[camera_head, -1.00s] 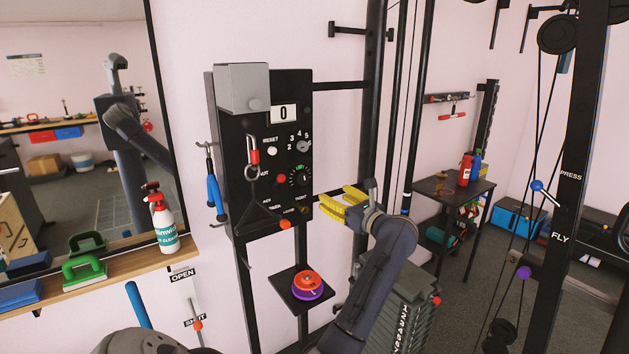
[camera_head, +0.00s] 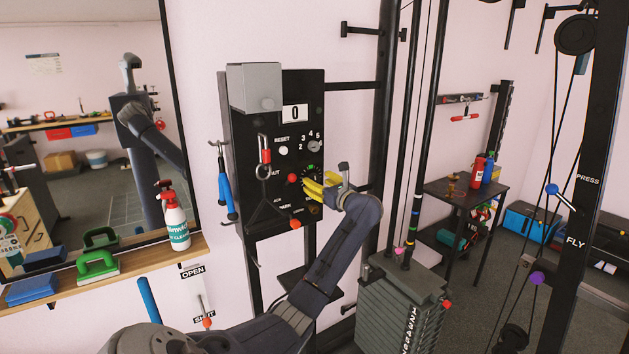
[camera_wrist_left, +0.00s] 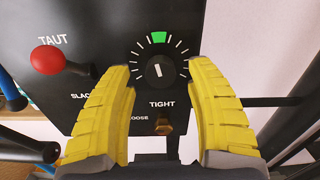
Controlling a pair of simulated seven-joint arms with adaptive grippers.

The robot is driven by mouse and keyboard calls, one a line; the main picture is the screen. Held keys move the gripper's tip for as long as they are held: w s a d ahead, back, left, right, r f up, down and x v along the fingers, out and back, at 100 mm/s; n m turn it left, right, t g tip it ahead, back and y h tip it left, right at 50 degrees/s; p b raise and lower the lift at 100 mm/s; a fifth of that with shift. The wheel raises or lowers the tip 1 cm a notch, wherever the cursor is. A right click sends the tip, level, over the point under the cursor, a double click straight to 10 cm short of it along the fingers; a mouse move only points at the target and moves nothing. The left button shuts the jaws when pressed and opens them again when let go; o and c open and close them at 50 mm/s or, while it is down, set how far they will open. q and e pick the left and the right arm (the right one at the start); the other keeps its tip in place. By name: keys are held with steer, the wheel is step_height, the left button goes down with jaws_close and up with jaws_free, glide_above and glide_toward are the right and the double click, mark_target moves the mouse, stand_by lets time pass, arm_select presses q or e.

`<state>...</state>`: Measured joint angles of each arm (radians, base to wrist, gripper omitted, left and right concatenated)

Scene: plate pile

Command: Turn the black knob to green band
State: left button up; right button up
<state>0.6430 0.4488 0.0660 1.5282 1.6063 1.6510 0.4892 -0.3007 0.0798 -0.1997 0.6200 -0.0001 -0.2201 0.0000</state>
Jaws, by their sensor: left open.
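The black knob (camera_wrist_left: 160,71) is on the black panel (camera_wrist_left: 110,30), with a short white mark on its face and white ticks around it. The green band (camera_wrist_left: 159,37) is at the top of the dial; it also shows in the head view (camera_head: 310,167), where my gripper hides most of the knob. The white mark runs nearly upright, tilted slightly left at the top. My left gripper (camera_head: 314,185) is open and empty in front of the panel. In the wrist view its yellow fingers (camera_wrist_left: 163,85) reach up on both sides of the knob, apart from it. My right gripper is not seen.
A red ball lever (camera_wrist_left: 47,60) sticks out left of the dial, and a brass fitting (camera_wrist_left: 164,124) sits below it. A red carabiner (camera_head: 265,150) hangs on the panel. A grey box (camera_head: 254,87) juts out at its top. A weight stack (camera_head: 400,300) stands right.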

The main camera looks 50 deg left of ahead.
arm_select(q)
steer(key=shift+w+a, duration=0.2)
steer(key=shift+a, duration=1.1)
jaws_close()
